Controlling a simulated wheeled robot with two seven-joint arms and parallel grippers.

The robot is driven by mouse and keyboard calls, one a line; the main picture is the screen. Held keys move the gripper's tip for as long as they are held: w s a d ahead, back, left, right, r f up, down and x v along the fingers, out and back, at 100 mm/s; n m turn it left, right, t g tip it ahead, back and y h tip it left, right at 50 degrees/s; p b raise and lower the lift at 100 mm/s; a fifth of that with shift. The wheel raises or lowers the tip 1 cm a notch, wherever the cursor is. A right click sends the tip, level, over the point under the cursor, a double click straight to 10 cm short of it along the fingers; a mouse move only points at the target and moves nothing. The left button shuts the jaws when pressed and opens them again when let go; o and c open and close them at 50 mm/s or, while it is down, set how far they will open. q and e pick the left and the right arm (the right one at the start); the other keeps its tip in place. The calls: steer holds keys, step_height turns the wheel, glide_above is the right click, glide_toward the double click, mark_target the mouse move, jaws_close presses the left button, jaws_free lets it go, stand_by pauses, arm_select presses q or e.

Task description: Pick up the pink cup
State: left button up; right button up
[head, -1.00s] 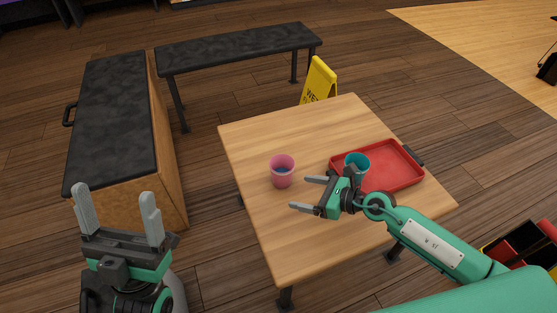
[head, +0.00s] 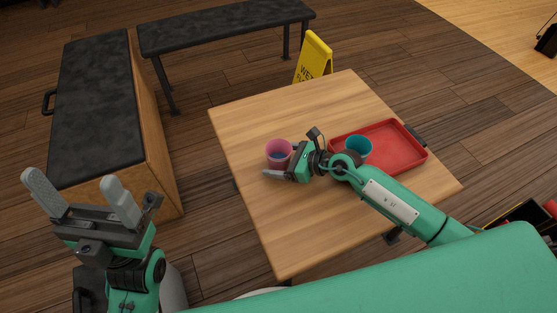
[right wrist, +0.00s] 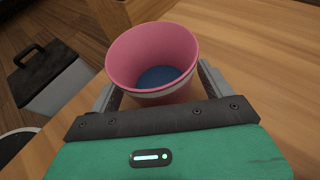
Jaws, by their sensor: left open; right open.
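The pink cup (head: 279,153) stands upright on the wooden table, left of the red tray. In the right wrist view the cup (right wrist: 152,58) fills the space between the fingers, and something blue shows inside it. My right gripper (head: 281,162) is open, with its fingers on either side of the cup. I cannot tell whether they touch it. My left gripper (head: 78,192) is open and empty, off the table at the lower left.
The red tray (head: 403,153) holds a teal cup (head: 358,148), close to my right arm. The wooden table (head: 290,230) is clear in front. A black-topped cabinet (head: 98,100), a dark bench (head: 225,25) and a yellow wet-floor sign (head: 314,58) stand beyond it.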

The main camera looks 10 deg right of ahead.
steer(key=shift+a, duration=0.1)
steer(key=c, duration=1.1)
steer(key=shift+r, duration=0.1)
